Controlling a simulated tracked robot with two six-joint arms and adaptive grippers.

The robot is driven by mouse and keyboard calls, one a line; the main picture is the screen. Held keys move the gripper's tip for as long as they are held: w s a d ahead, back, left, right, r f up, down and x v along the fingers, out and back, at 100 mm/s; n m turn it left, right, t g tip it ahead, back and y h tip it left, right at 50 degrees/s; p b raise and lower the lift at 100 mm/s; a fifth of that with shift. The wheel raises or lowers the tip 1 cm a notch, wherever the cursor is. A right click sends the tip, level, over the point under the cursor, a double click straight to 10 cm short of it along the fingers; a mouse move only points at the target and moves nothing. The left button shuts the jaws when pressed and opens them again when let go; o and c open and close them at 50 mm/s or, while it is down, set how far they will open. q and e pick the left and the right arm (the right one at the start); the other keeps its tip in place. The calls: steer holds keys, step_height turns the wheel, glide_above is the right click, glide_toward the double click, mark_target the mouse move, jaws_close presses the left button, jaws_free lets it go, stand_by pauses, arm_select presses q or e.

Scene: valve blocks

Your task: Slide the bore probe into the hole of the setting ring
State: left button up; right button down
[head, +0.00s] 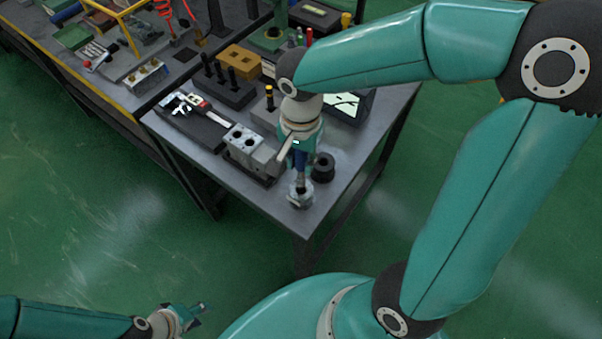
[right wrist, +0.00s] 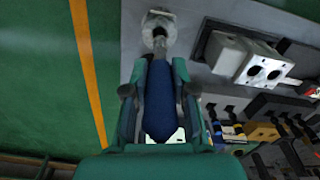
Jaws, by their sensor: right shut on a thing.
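The bore probe has a blue handle (head: 300,160) and a thin metal shaft pointing down. My right gripper (head: 299,146) is shut on the handle, which also shows between its fingers in the right wrist view (right wrist: 158,105). The setting ring (head: 300,196) is a small silvery ring near the table's front corner, also in the right wrist view (right wrist: 152,20). The shaft's lower end is at the ring; I cannot tell how deep it sits in the hole. My left gripper (head: 200,314) is open and empty, low over the floor, away from the table.
A black ring-shaped part (head: 323,168) stands just right of the probe. A grey valve block (head: 243,139) is left of it. A caliper in a dark tray (head: 192,117), a black peg stand (head: 229,91) and a tan block (head: 239,60) are farther back. The table's front edge is close to the ring.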

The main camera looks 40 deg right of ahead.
mark_target(300, 176)
steer(key=shift+f, duration=3)
steer(key=shift+f, duration=0.15)
steer(key=c, duration=0.9)
jaws_free()
steer(key=shift+c, duration=0.2)
step_height(300, 176, up, 12)
steer(key=shift+r, duration=0.2)
steer(key=shift+s, duration=0.1)
